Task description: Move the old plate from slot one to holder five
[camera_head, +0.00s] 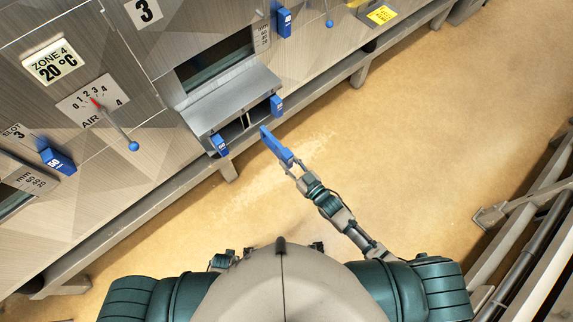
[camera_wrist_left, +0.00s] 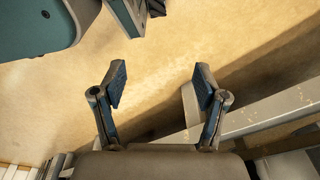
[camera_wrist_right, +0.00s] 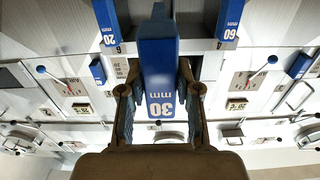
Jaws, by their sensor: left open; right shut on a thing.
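My right gripper (camera_head: 297,171) is shut on a blue-handled plate (camera_head: 275,146), held in the air over the floor, just in front of the grey holder rack (camera_head: 222,97). The right wrist view shows this plate's blue face marked 30 mm (camera_wrist_right: 160,78) between the fingers. In that view, blue plates marked 20 mm (camera_wrist_right: 107,22) and 60 mm (camera_wrist_right: 231,22) stand in the rack on either side, with a gap between them. My left gripper (camera_wrist_left: 160,85) is open and empty above the floor. No holder-five label is readable.
A blue handle marked 50 (camera_head: 57,160) sits beside the slot 3 label, another marked 40 (camera_head: 284,22) higher up. The air lever (camera_head: 124,134) juts from the panel. A rail (camera_head: 140,204) runs along the hood's base; railings stand at right (camera_head: 533,236). The floor between is clear.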

